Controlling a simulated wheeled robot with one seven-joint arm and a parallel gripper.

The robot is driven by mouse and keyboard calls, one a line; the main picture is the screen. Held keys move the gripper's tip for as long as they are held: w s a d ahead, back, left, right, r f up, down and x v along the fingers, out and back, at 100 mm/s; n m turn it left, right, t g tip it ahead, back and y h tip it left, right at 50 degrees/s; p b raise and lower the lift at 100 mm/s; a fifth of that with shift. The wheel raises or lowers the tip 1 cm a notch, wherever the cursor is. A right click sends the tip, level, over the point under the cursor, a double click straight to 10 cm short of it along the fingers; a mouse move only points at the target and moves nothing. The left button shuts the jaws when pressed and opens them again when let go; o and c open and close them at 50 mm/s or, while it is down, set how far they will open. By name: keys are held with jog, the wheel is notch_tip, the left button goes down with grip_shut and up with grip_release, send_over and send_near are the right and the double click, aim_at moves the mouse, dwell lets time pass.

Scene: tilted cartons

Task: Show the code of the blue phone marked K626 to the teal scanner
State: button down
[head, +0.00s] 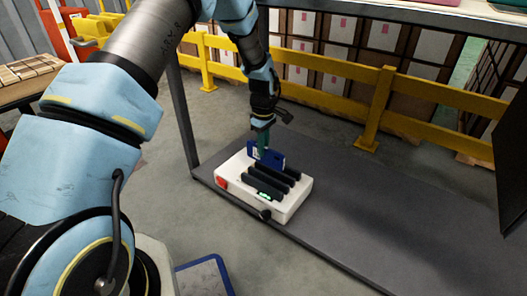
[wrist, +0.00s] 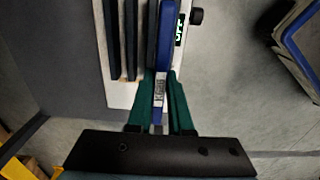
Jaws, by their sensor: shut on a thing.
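My gripper (head: 263,137) points down over a white dock (head: 297,204) and is shut on a blue phone (head: 277,158). In the wrist view, the green fingers (wrist: 160,105) close on both sides of the blue phone (wrist: 166,40), seen edge-on. A small white label with dark print shows between the fingers, too blurred to read surely. I see no teal scanner in either view.
The dock has several dark upright bars (head: 262,187), a red patch (head: 221,181) and a green-lit display (head: 265,195). A table post (head: 183,115) stands close left. A yellow rail (head: 330,66) runs behind.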

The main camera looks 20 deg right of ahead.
jog(key=shift+r, duration=0.6)
jog(key=shift+a+p, duration=0.2)
jog(key=shift+p, duration=0.15)
jog(key=s+a+p, duration=0.2)
jog(key=s+a, duration=0.3)
jog(key=a, duration=0.4)
jog(key=s+a+p, duration=0.3)
jog(key=s+a, duration=0.2)
jog(key=a, duration=0.5)
jog(key=shift+s, duration=0.3)
jog(key=shift+d+f, duration=0.1)
jog(key=w+a+r+m, duration=0.3)
jog(key=w+a+r, duration=0.3)
jog(key=a, duration=0.4)
jog(key=w+a+r+m, duration=0.3)
jog(key=w+a+r, duration=0.35)
jog(key=a, duration=0.45)
notch_tip(320, 180, up, 24)
jog(key=s+p, duration=0.3)
jog(key=p, duration=3.1)
jog(key=shift+d, duration=0.25)
